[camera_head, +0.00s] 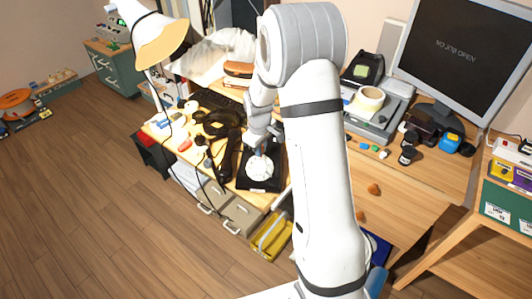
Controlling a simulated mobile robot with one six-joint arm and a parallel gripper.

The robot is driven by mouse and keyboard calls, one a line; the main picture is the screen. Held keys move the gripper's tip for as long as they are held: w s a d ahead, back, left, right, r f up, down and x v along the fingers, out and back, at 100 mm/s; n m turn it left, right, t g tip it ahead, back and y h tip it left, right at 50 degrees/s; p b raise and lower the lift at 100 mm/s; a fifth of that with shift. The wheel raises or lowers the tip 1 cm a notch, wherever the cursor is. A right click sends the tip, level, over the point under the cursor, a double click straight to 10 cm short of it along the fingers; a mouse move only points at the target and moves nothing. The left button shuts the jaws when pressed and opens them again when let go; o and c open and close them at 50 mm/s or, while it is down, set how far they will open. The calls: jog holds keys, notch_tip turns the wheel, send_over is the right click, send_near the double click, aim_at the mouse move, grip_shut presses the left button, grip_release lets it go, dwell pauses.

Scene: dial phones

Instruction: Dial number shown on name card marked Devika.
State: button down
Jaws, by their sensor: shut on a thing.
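A black phone (257,185) with a round white dial (259,167) stands near the front edge of the wooden desk. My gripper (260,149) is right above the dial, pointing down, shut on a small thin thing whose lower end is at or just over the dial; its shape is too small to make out. I cannot tell whether it touches the dial. White cards (497,212) lie on a green surface at the right; their print is too small to read, so I cannot tell which is marked Devika.
A black handset or similar dark item (227,155) lies left of the phone. A white lamp (160,40), a monitor (466,52) and a tape roll (369,99) are around the desk. My arm hides the middle. Open drawers are below.

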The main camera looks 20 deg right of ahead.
jog(key=shift+w+a+r, duration=0.1)
jog(key=shift+w+r, duration=0.05)
jog(key=shift+w, duration=0.1)
jog(key=shift+f, duration=0.2)
jog(key=shift+w+f+b, duration=0.25)
jog(key=shift+f+b, duration=0.15)
jog(key=shift+w+d+f+b, duration=0.15)
jog(key=shift+d+f+b, duration=0.05)
jog(key=shift+f+b, duration=0.2)
dwell(0.8)
jog(key=shift+s+d, duration=0.35)
jog(key=shift+d, duration=0.2)
jog(key=shift+s+f, duration=0.1)
